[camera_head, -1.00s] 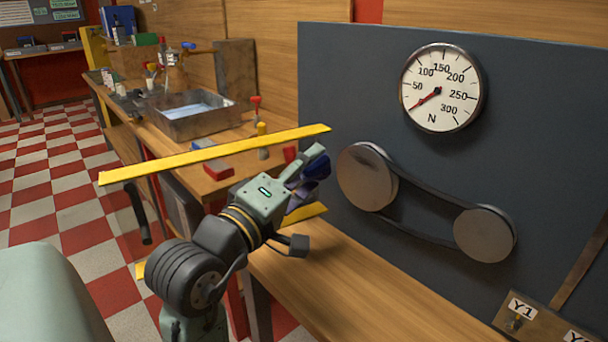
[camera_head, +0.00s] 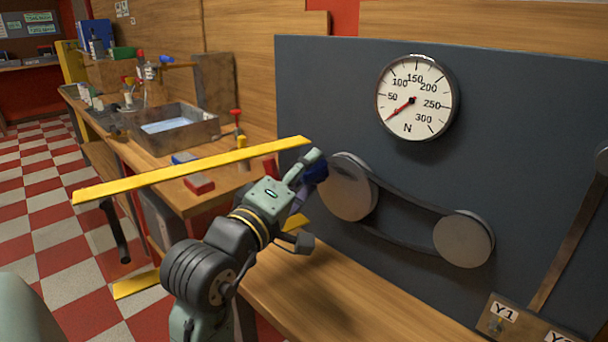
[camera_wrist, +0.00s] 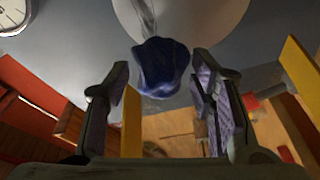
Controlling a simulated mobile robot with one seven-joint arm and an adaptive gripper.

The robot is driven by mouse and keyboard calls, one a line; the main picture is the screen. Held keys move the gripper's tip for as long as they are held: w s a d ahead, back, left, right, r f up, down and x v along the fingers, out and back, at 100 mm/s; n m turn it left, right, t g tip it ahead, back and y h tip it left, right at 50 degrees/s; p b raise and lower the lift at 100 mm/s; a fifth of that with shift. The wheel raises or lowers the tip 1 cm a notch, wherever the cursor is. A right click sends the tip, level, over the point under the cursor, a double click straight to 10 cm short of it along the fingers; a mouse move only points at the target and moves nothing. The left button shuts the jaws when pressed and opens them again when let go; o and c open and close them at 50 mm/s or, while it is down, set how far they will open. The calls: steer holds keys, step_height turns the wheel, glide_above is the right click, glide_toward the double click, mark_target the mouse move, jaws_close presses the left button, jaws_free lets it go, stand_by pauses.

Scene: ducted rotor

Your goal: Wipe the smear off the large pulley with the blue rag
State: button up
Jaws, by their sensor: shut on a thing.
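The large pulley (camera_head: 348,192) is a grey disc on the left of the dark panel. It also fills the top of the wrist view (camera_wrist: 215,18). My gripper (camera_head: 309,198) is at the pulley's left side, its fingers spread around the blue rag (camera_head: 317,172). In the wrist view the bunched rag (camera_wrist: 162,66) sits between and beyond the fingertips, overlapping the pulley's lower edge. I cannot tell whether it touches the face. A pale streak shows above the rag in the wrist view; I cannot tell whether it is the smear.
A belt (camera_head: 405,203) links the large pulley to a small pulley (camera_head: 463,239). A dial gauge (camera_head: 417,97) hangs above, needle near zero. Yellow bars (camera_head: 190,170) flank my wrist. The bench (camera_head: 325,295) below the panel is clear; a metal tray (camera_head: 175,128) stands left.

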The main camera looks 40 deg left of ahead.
mark_target(356, 174)
steer(key=shift+p+x, duration=0.3)
steer(key=shift+x, duration=0.65)
steer(key=shift+s+d+p, duration=0.1)
steer(key=shift+d+p, duration=0.3)
steer(key=shift+d, duration=0.85)
steer(key=shift+s+d+p, duration=0.15)
steer(key=shift+d+p, duration=0.2)
steer(key=shift+d, duration=0.85)
steer(key=shift+d+f+b, duration=0.25)
steer(key=shift+d+b, duration=0.05)
steer(key=shift+d, duration=0.5)
steer(key=shift+d+b, duration=0.5)
steer(key=shift+b, duration=0.2)
steer(key=shift+d+r, duration=0.15)
steer(key=shift+d, duration=0.1)
steer(key=shift+a, duration=0.1)
steer(key=shift+w+a+p, duration=0.15)
steer(key=shift+a+p, duration=0.15)
steer(key=shift+a, duration=1.55)
steer(key=shift+w+a+p, duration=0.15)
steer(key=shift+a+p, duration=0.1)
steer(key=shift+a, duration=1.6)
